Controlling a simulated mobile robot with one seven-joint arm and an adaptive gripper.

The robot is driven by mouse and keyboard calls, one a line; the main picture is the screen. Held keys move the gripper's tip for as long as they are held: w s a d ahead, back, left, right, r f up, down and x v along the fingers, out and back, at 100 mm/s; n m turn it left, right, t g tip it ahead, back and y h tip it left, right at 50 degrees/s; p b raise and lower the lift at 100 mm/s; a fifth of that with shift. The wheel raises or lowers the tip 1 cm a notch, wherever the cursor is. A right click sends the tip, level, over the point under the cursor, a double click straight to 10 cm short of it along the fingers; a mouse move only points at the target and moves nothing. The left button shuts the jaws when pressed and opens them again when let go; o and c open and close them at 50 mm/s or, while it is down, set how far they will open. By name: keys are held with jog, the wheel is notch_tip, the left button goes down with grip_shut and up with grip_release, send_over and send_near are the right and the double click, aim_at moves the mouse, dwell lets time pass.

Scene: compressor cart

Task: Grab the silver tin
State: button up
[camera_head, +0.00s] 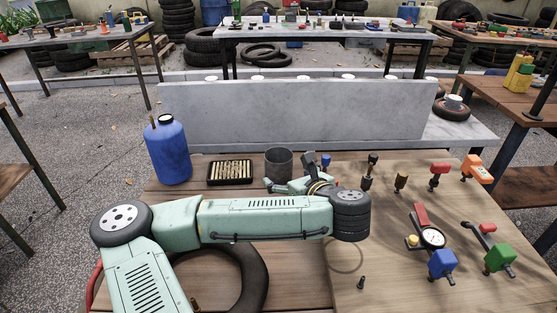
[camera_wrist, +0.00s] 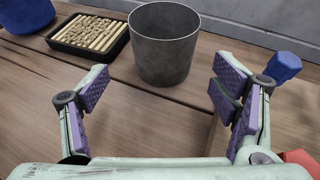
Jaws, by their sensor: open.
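The silver tin (camera_head: 279,163) is a dark grey metal cup, upright and open at the top, on the wooden table. In the wrist view the tin (camera_wrist: 164,45) stands just beyond my fingertips, about midway between them sideways. My gripper (camera_wrist: 162,88) is open and empty, with purple pads on both fingers. In the head view my gripper (camera_head: 296,178) is at the near side of the tin, and my arm hides part of the table. No contact with the tin shows.
A black tray of tan sticks (camera_head: 230,171) and a blue jug (camera_head: 168,150) stand left of the tin. A blue-topped item (camera_wrist: 283,67) is close to my right finger. Several tools, including a gauge (camera_head: 432,237), lie to the right. A grey wall (camera_head: 300,115) rises behind.

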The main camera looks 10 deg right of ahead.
aim_at(284, 170)
jog(key=shift+p+x, duration=0.45)
jog(key=shift+x, duration=0.7)
jog(key=w, duration=0.1)
jog(key=w+p, duration=0.1)
jog(key=w, duration=0.1)
jog(key=shift+w+a+f, duration=0.2)
jog(key=shift+w+f, duration=0.1)
jog(key=shift+w, duration=0.05)
jog(key=shift+w+f, duration=0.3)
jog(key=shift+w, duration=0.2)
jog(key=shift+c, duration=0.4)
jog(key=c, duration=1)
